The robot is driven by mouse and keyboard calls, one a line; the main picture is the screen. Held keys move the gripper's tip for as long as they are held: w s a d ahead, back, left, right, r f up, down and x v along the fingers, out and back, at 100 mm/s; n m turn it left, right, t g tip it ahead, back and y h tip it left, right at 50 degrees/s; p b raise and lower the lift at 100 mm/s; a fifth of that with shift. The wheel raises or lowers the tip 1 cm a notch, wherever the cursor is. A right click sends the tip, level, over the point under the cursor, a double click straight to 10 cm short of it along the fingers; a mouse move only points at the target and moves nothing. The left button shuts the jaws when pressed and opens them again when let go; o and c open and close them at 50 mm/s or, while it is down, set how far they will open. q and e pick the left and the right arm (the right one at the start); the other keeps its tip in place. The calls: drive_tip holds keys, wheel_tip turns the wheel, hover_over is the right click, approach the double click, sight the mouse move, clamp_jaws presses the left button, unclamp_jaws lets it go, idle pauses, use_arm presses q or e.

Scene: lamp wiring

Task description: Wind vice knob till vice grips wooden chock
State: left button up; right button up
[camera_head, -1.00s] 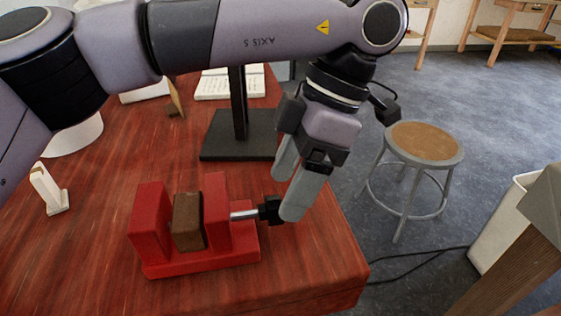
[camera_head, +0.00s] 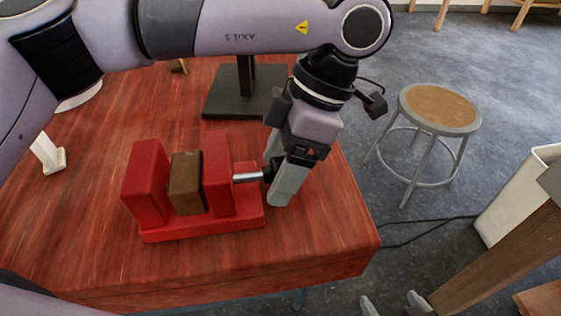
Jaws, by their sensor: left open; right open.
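The red vice (camera_head: 146,186) sits on the wooden table near its front right. The brown wooden chock (camera_head: 186,184) stands upright between its two jaws. The chock looks close to both jaws; I cannot tell whether both touch it. A silver screw (camera_head: 248,177) runs out of the right jaw to the black knob (camera_head: 268,172). My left gripper (camera_head: 276,180) points down at the knob, its fingers open on either side of it and partly hiding it. My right gripper (camera_head: 391,304) shows at the bottom edge, open and empty, low beyond the table's front edge.
A black stand (camera_head: 236,104) stands behind the vice. A small white block (camera_head: 47,154) is at the table's left. A round stool (camera_head: 440,106) stands on the floor to the right, with a dark cable (camera_head: 430,226) and a pale bin (camera_head: 515,205) nearby.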

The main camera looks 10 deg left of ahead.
use_arm(q)
drive_tip(key=c, duration=1.1)
drive_tip(key=shift+o, duration=0.2)
drive_tip(key=shift+r+g, duration=0.1)
drive_tip(key=shift+g, duration=0.2)
drive_tip(key=shift+w+r+m+g+h+p, duration=0.15)
drive_tip(key=shift+m+g+h+p, duration=0.2)
drive_tip(key=shift+g+p, duration=0.9)
drive_tip(key=g+p, duration=0.1)
drive_tip(key=p, duration=0.1)
drive_tip(key=g+p, duration=0.1)
drive_tip(key=shift+w+a+m+g+h+p, duration=0.1)
drive_tip(key=shift+w+m+g+h+p, duration=0.15)
drive_tip(key=shift+m+h+p, duration=0.15)
drive_tip(key=shift+f+g+p, duration=0.25)
drive_tip(key=shift+g+p, duration=0.05)
drive_tip(key=shift+p, duration=0.15)
